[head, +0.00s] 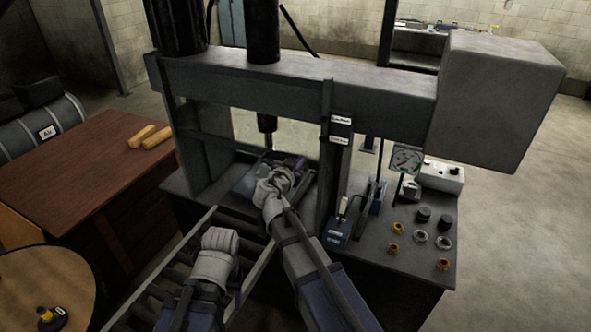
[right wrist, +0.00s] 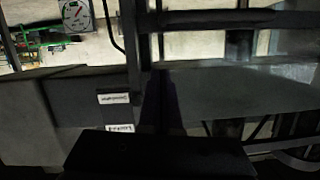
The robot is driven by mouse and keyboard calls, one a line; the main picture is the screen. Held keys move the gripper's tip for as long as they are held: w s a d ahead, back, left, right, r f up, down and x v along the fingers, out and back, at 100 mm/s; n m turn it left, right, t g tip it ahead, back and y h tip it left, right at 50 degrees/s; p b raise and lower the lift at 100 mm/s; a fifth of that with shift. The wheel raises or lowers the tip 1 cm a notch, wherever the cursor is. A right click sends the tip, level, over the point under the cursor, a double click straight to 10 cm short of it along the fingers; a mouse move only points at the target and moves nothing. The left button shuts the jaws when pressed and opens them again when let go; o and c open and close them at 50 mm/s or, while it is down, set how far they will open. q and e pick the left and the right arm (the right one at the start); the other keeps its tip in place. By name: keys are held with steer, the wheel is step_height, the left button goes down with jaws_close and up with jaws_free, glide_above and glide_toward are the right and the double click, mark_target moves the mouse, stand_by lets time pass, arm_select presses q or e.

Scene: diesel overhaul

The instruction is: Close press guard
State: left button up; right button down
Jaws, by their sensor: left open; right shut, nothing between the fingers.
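The dark press frame (head: 300,72) stands in the middle of the head view, with a ram (head: 266,125) hanging over its bed. A narrow dark upright (head: 326,165), nearly edge-on at the right of the opening, may be the press guard; I cannot tell its exact position. Two small white labels (head: 340,119) sit beside it and also show in the right wrist view (right wrist: 115,98). My right gripper (head: 285,172) is shut and empty, reaching into the press opening; contact is hidden. My left gripper (head: 220,238) is open and empty, lower left, in front of the press.
Rollers (head: 172,285) run in front of the press. A control bench (head: 415,265) on the right carries a gauge (head: 406,160), a white box (head: 441,177) and several knobs or fittings. A brown table (head: 80,165) stands left, and a big grey box (head: 500,95) overhangs at right.

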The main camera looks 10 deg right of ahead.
steer(key=w+d+f+b, duration=0.1)
steer(key=w, duration=0.1)
steer(key=w+d+f+b, duration=0.1)
steer(key=f+b, duration=0.1)
steer(key=shift+w+d+f, duration=0.2)
steer(key=shift+w, duration=0.2)
steer(key=shift+a+f+b, duration=0.15)
steer(key=shift+f+b, duration=0.65)
steer(key=shift+f, duration=0.05)
step_height(320, 180, down, 31)
steer(key=b, duration=3)
steer(key=shift+r+b, duration=0.15)
steer(key=shift+b, duration=0.25)
